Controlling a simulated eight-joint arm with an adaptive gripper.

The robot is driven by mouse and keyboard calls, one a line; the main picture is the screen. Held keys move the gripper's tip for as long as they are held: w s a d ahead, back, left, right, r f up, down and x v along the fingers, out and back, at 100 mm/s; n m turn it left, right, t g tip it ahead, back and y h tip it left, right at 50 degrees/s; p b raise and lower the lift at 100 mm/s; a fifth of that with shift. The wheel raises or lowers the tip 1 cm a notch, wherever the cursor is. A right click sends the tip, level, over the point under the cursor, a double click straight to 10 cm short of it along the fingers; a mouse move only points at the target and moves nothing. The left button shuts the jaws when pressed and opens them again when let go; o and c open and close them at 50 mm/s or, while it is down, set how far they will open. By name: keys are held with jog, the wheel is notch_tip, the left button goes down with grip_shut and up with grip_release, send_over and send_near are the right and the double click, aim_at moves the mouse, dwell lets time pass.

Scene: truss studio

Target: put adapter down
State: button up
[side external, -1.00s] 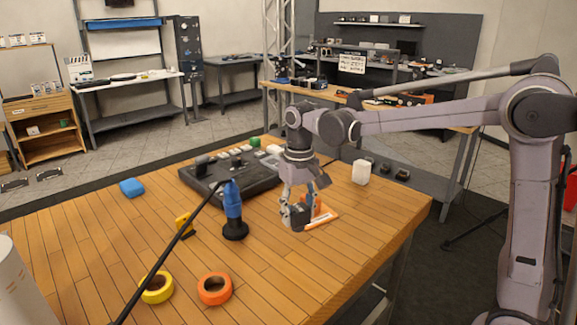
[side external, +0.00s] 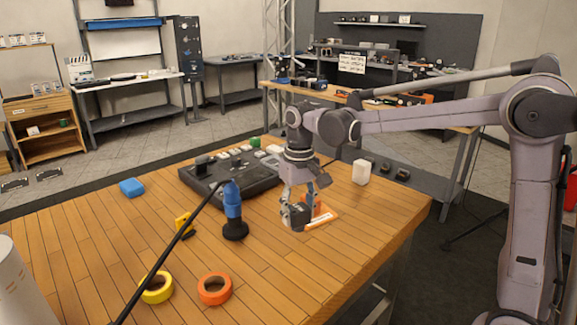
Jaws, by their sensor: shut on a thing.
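My gripper (side external: 294,210) points down just above or at the wooden table top. It is shut on a small dark grey block, the adapter (side external: 299,217), which is partly covered by the fingers. I cannot tell whether the adapter touches the table. An orange stand with a white-and-orange base (side external: 322,220) is right beside and behind the gripper, partly hidden by it.
A blue-and-black microphone-like item (side external: 233,212) stands left of my gripper. A dark mixing console (side external: 232,178) lies behind. Orange tape (side external: 214,289), yellow tape (side external: 157,288), a yellow clip (side external: 185,224), a blue block (side external: 132,187) and a white block (side external: 361,172) are spread around. The front right table is clear.

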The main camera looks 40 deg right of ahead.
jog(key=n, duration=0.1)
jog(key=r+n, duration=0.1)
jog(key=s+n, duration=0.1)
jog(key=n, duration=0.1)
jog(key=shift+a+r, duration=0.2)
jog(key=shift+r, duration=0.05)
jog(key=s+r+n, duration=0.1)
jog(key=n, duration=0.4)
jog(key=s+r+n, duration=0.1)
jog(key=r+n, duration=0.1)
jog(key=n, duration=0.2)
jog(key=s+r+n, duration=0.1)
jog(key=n, duration=0.4)
jog(key=shift+s+a+r+n, duration=0.25)
jog(key=shift+s+a+n, duration=0.05)
jog(key=shift+s+a, duration=0.1)
jog(key=w+a+f, duration=0.1)
jog(key=a+f, duration=0.1)
jog(key=a, duration=0.1)
jog(key=w+a+f, duration=0.1)
jog(key=a+f, duration=0.1)
jog(key=a, duration=0.2)
jog(key=w+a+f, duration=0.1)
jog(key=a+f, duration=0.1)
jog(key=a, duration=0.2)
jog(key=shift+f, duration=0.4)
jog(key=shift+a+f, duration=0.15)
jog(key=shift+f, duration=1.75)
jog(key=shift+f, duration=0.15)
